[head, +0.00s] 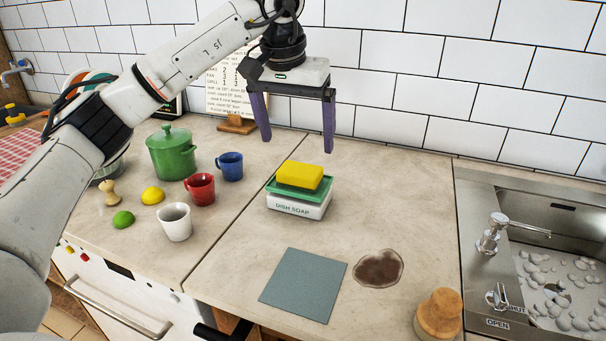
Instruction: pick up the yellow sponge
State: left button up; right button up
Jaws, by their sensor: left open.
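The yellow sponge (299,175) lies on top of a green tray (285,188) over a white box marked "DISH SOAP" (296,209), on the counter at the picture's middle. My left gripper (297,145) points down with its two purple fingers spread apart. It is open and empty, above and apparently behind the sponge, not touching it. My right gripper is not in view.
Left of the sponge stand a blue mug (230,167), a red mug (200,189), a white cup (174,222) and a green pot (172,154). In front lie a grey cloth (303,284) and a brown spill (379,268). A sink (560,290) is at right.

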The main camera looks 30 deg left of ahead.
aim_at(300, 169)
pick_arm(q)
jog(key=x, duration=0.8)
jog(key=shift+s+f, duration=0.2)
jog(key=shift+f, duration=0.15)
jog(key=shift+c, duration=0.5)
jog(key=c, duration=1)
